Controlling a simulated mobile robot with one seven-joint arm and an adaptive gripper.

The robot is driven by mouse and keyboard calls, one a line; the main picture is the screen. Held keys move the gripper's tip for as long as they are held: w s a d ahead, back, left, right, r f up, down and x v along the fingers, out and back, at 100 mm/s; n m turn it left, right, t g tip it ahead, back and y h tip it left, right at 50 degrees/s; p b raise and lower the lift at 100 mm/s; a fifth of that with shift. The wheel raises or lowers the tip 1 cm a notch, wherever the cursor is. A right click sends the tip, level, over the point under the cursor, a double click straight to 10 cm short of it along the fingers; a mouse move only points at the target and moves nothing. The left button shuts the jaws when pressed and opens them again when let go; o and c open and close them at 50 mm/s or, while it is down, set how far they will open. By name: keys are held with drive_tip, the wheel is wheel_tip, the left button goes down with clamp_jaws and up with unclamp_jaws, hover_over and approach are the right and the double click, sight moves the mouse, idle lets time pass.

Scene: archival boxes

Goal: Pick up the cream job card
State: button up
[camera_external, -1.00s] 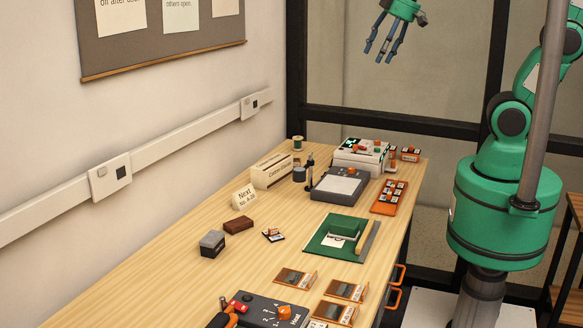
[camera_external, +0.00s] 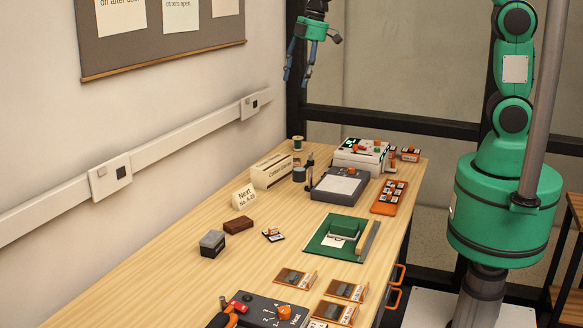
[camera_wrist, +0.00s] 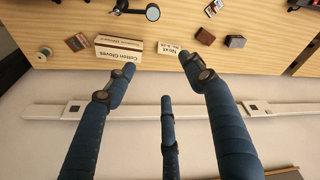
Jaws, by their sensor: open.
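A small cream card printed "Next" (camera_external: 243,196) stands on the wooden bench near the wall, left of the cream Cotton Gloves box (camera_external: 272,171). In the wrist view the card (camera_wrist: 169,48) shows upside down beyond my fingers, right of the glove box (camera_wrist: 119,47). My gripper (camera_external: 297,79) is high above the far end of the bench, fingers spread and pointing down. In the wrist view my gripper (camera_wrist: 160,66) has three blue fingers apart with nothing between them. It is well clear of the card.
A brown block (camera_external: 238,224) and a grey-topped dark box (camera_external: 212,244) are in front of the card. A grey device (camera_external: 340,184) and green mat (camera_external: 312,243) lie to its right. A wall rail (camera_external: 180,149) runs behind. Bare wood lies around the card.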

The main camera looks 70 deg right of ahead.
drive_tip(key=w+a+f+n+g, duration=0.1)
drive_tip(key=w+a+f+n, duration=0.25)
drive_tip(key=w+f, duration=0.75)
drive_tip(key=n+g+p, duration=0.1)
drive_tip(key=n, duration=0.2)
hover_over(243, 189)
drive_tip(key=d, duration=0.1)
wheel_tip(243, 189, down, 16)
drive_tip(key=shift+s+d+r, duration=0.1)
drive_tip(key=shift+r, duration=0.05)
drive_tip(key=shift+a+f+b, duration=0.1)
drive_tip(key=shift+a+f, duration=0.05)
drive_tip(key=shift+f, duration=1.25)
drive_tip(key=shift+a+f+b, duration=0.15)
drive_tip(key=shift+a+f, duration=0.05)
drive_tip(key=shift+f, duration=1.25)
drive_tip(key=shift+a+f+b, duration=0.1)
drive_tip(key=shift+a+f, duration=0.05)
drive_tip(key=shift+f, duration=1.25)
drive_tip(key=shift+f, duration=0.1)
drive_tip(key=shift+a+f+b, duration=0.15)
drive_tip(key=shift+f+b, duration=0.2)
drive_tip(key=shift+f, duration=2.15)
drive_tip(key=c, duration=0.9)
